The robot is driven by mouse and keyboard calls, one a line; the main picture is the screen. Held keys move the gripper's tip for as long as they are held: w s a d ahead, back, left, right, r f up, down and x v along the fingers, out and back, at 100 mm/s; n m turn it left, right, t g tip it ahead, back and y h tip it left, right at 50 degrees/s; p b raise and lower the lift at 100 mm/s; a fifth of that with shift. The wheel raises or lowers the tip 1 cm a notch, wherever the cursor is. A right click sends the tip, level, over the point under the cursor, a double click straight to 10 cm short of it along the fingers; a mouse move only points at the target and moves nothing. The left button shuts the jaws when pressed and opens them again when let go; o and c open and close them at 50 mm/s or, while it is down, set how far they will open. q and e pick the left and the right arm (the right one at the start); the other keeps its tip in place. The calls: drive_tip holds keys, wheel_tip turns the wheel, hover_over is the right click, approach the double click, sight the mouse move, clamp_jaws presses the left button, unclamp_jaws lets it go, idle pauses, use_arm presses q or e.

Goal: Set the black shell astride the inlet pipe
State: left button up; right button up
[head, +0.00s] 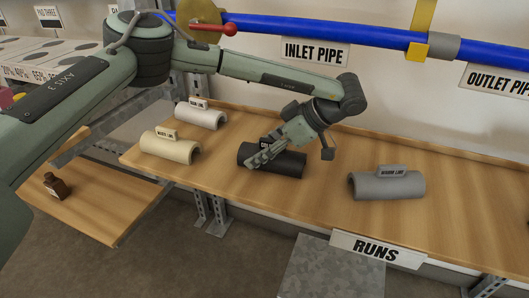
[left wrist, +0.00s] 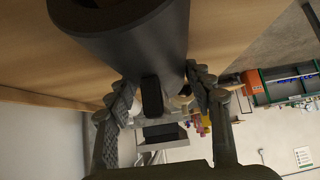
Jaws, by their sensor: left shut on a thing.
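The black shell (head: 285,162) is a dark half-tube lying on the wooden shelf, with a small label tab on top, partly hidden by my gripper. My left gripper (head: 262,156) is over the shell from above and shut on it at its tab. In the left wrist view the shell (left wrist: 135,40) fills the top, with the dark tab (left wrist: 152,96) between the fingers (left wrist: 157,92). The blue inlet pipe (head: 310,30) runs along the wall above the "INLET PIPE" sign (head: 314,53). My right gripper is not in view.
A white shell (head: 203,117) and a cream shell (head: 170,149) lie left of the black one; a grey shell (head: 388,186) lies right. A red-handled valve (head: 212,28) and a yellow bracket (head: 420,42) sit on the pipe.

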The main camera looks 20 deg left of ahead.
sight(256, 148)
use_arm(q)
drive_tip(key=r, duration=0.3)
drive_tip(key=a+r, duration=0.1)
drive_tip(key=shift+s+r, duration=0.25)
drive_tip(key=shift+r, duration=0.05)
drive_tip(key=s+a+r, duration=0.6)
drive_tip(key=a, duration=0.2)
drive_tip(key=shift+s, duration=0.35)
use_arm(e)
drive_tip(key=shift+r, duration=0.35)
use_arm(q)
drive_tip(key=shift+a+r, duration=0.1)
